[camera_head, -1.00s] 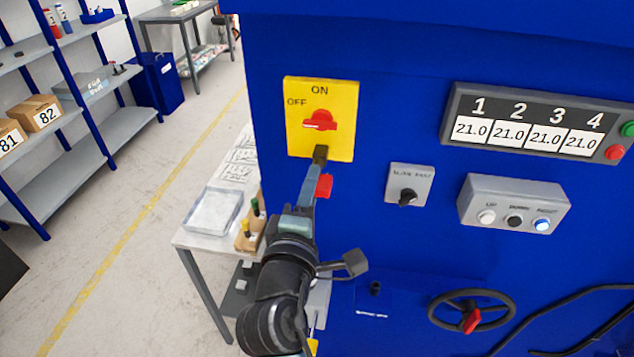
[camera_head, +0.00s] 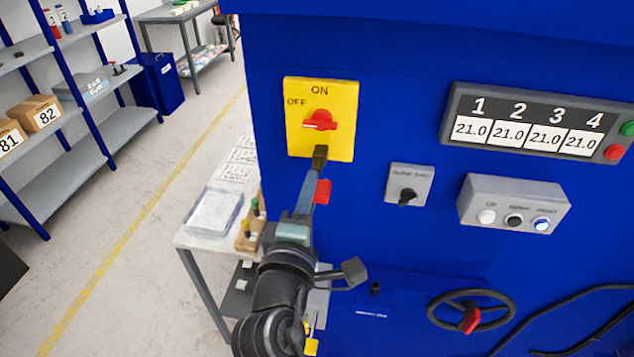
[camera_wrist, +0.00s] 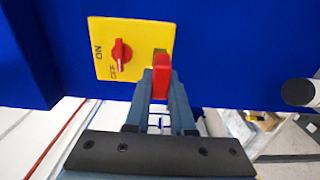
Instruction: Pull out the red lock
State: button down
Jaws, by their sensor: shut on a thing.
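The red lock (camera_head: 322,191) shows just below the yellow switch plate (camera_head: 295,132), beside the fingers of my gripper (camera_head: 320,157). In the wrist view the red lock (camera_wrist: 161,76) sits between the fingertips of my gripper (camera_wrist: 161,92), at the lower edge of the yellow switch plate (camera_wrist: 108,66). My gripper is shut on the lock. The fingers hide part of it, and I cannot tell whether its shackle still passes through the plate.
The blue machine front (camera_head: 400,100) carries a small grey switch box (camera_head: 422,178), a grey button box (camera_head: 478,205), a display panel (camera_head: 460,95) and a handwheel (camera_head: 435,312). A side table (camera_head: 190,238) with a tray stands left of the machine. Shelves (camera_head: 40,190) stand farther left.

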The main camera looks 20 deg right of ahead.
jog(key=shift+v, duration=2.35)
